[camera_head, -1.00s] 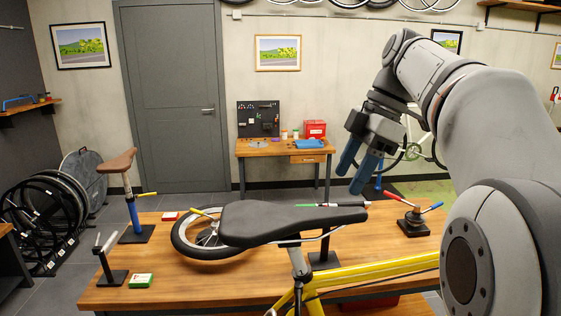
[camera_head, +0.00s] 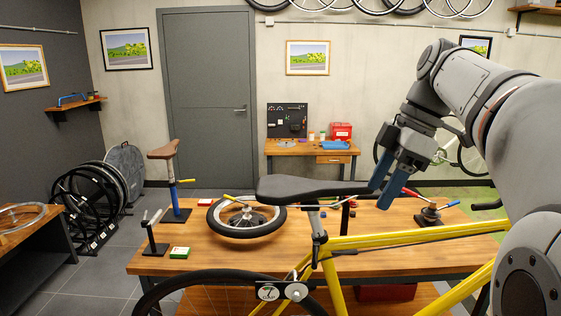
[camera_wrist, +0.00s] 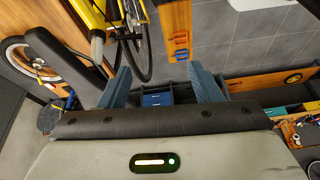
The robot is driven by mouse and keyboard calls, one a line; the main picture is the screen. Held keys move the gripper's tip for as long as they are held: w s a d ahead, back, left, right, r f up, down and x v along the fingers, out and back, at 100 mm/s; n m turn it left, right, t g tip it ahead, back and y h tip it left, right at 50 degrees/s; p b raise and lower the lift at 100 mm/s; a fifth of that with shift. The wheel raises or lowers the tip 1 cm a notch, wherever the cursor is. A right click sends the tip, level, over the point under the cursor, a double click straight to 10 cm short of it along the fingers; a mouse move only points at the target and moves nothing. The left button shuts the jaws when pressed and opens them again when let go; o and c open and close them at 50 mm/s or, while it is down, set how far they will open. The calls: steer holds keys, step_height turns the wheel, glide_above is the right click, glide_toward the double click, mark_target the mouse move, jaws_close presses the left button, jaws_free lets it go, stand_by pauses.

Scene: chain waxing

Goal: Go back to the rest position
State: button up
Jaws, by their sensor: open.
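My gripper (camera_head: 384,192) has blue fingers and is open and empty. In the camera_head view it hangs in front of the wooden workbench, just right of the black saddle (camera_head: 300,187) in the picture. In the wrist view its two blue fingers stand wide apart (camera_wrist: 160,88) with nothing between them. The yellow bicycle (camera_head: 400,237) stands in front of the bench; part of it also shows at the top of the wrist view (camera_wrist: 92,18).
A back table (camera_head: 300,150) stands by the wall.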

steer(key=s+a+f+m+t+h, duration=0.1)
steer(key=s+f+m, duration=0.3)
steer(key=f, duration=0.4)
steer(key=s+f+m+t+h, duration=0.1)
steer(key=s+f+m, duration=0.4)
steer(key=f+m, duration=0.2)
steer(key=s+a+f+m+t+h, duration=0.1)
steer(key=s+f+m, duration=0.3)
steer(key=f, duration=0.5)
steer(key=shift+s+a+m+h, duration=0.25)
steer(key=shift+m+h, duration=0.35)
steer(key=shift+m, duration=0.3)
